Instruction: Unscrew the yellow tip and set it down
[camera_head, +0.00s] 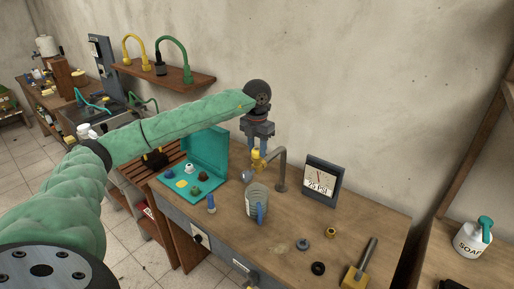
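My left arm in its green sleeve comes in from the left, and my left gripper (258,148) points down over the workbench. A yellow tip (257,161) shows directly below its fingers, behind or beside the bent metal pipe (281,172). The fingers are small and dark here, so I cannot tell whether they are closed on the yellow tip or just above it. The pipe's grey end (248,176) points down-left. My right gripper is not in view.
Small rings (318,268) and a yellow-based tool (355,277) lie at the front right. The bench's right back is clear.

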